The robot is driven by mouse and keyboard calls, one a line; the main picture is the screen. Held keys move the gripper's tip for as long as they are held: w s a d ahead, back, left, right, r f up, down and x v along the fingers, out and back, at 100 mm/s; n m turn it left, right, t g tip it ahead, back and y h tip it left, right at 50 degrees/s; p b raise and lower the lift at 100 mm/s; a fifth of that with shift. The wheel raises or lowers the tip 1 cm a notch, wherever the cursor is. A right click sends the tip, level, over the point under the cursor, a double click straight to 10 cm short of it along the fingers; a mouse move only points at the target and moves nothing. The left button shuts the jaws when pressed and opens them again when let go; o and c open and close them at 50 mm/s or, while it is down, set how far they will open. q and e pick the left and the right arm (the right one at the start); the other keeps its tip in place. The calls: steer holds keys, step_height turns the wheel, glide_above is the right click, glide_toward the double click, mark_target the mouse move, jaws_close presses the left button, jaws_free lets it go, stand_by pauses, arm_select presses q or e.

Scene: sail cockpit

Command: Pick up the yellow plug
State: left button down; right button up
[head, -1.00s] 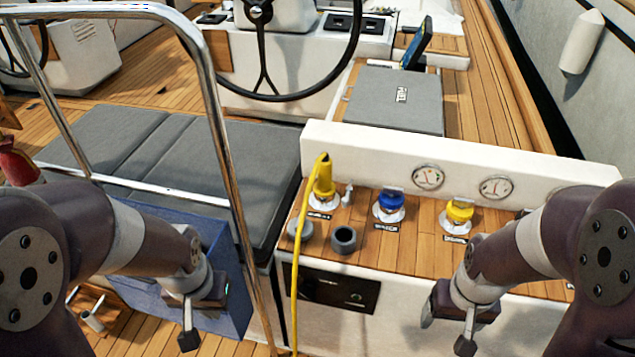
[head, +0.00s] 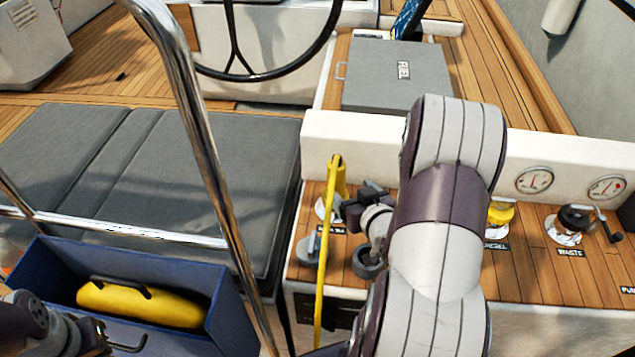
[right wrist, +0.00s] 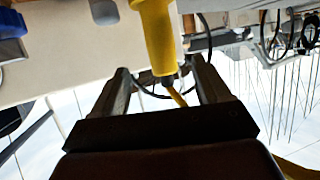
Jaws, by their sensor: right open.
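The yellow plug (head: 341,180) stands upright in its socket at the left end of the wooden panel. Its yellow cable (head: 322,270) hangs from the top down over the front. My right gripper (head: 353,205) is open just right of the plug, its fingers towards it. In the right wrist view the plug (right wrist: 156,40) lies ahead, in line with the gap between the open fingers (right wrist: 160,72); whether they touch it I cannot tell. My left arm shows at the lower left; its gripper is cut off or unclear.
A grey ring-shaped fitting (head: 367,263) sits close under my right gripper. A yellow cap (head: 500,214) and a black crank (head: 575,218) stand to the right. A steel rail (head: 205,160) rises left of the plug. A blue box (head: 228,315) holds a yellow case (head: 150,303).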

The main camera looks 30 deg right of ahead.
mark_target(333, 174)
steer(key=x, duration=1.1)
steer(key=shift+w+f+b, duration=0.15)
steer(key=shift+w+b, duration=0.15)
steer(key=shift+b, duration=0.1)
steer(key=shift+s, duration=0.15)
steer(key=c, duration=1.3)
